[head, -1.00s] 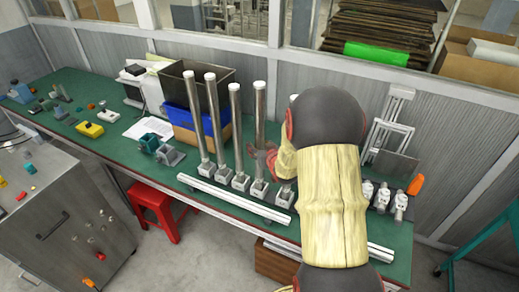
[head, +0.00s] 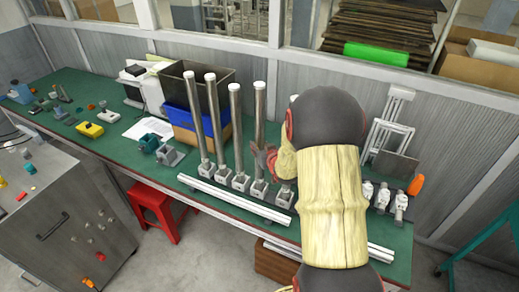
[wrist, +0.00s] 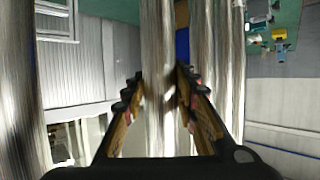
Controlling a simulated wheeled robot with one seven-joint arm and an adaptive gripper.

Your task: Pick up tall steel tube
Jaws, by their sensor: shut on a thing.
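Several tall steel tubes stand upright in a row on the green bench, each in a square metal foot. My gripper (head: 265,158) is shut on one tall steel tube (head: 259,115), right of the row's middle, gripping it below mid-height. In the wrist view, my gripper's fingers (wrist: 161,78) lie on both sides of the held tube (wrist: 158,35). The tube is upright, and its foot (head: 259,188) appears to rest on the bench. My arm hides much of the tube to its right (head: 292,98).
Neighbouring tubes (head: 236,125) stand close on the left. A white rail (head: 235,200) lies along the bench's front edge. A blue crate (head: 205,125) and grey panels stand behind. Small clamps (head: 383,196) sit at the right. A red stool (head: 158,208) stands below.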

